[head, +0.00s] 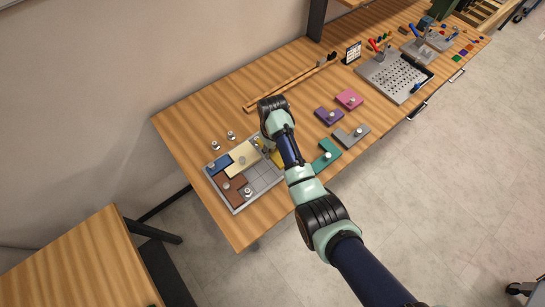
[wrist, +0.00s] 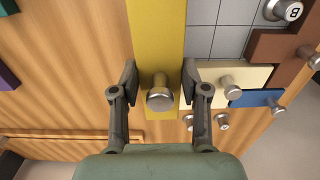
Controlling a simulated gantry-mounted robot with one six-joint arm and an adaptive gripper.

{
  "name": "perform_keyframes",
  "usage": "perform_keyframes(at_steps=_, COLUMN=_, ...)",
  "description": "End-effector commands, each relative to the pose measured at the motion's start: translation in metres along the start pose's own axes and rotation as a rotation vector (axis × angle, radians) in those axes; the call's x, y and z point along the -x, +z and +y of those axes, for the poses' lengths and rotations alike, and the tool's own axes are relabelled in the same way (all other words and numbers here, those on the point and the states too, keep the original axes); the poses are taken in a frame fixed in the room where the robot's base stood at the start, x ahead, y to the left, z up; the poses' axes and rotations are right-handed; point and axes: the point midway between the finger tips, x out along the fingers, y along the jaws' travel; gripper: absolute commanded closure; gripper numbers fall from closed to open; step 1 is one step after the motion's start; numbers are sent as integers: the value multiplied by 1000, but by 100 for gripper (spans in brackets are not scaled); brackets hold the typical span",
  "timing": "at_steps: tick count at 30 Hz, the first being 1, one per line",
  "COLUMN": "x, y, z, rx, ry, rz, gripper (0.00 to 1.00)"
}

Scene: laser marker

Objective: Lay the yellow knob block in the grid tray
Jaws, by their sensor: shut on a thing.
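The yellow knob block (wrist: 157,40) is a long bar with a round metal knob (wrist: 160,96) near its close end. My gripper (wrist: 160,84) has one finger on each side of the bar beside the knob and is shut on it. In the head view the yellow block (head: 278,157) is partly hidden by my arm, with my gripper (head: 263,143) at its far end. The grid tray (head: 263,179) lies under or right beside it, and bare grid cells (wrist: 214,30) show alongside the bar. How high the bar is above the tray is unclear.
The tray holds blue (head: 219,164), cream (head: 241,157) and brown (head: 231,188) blocks. Teal (head: 326,154), grey (head: 350,137), purple (head: 328,115) and pink (head: 349,98) blocks lie to the right. Two small metal posts (head: 215,145) stand behind the tray.

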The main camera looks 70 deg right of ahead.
Motion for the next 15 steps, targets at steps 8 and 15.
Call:
perform_keyframes(at_steps=8, x=-21, y=0, z=0, rx=0, ry=0, rz=-1, gripper=92)
perform_keyframes(at_steps=15, x=-54, y=0, z=0, rx=0, ry=0, rz=1, gripper=92)
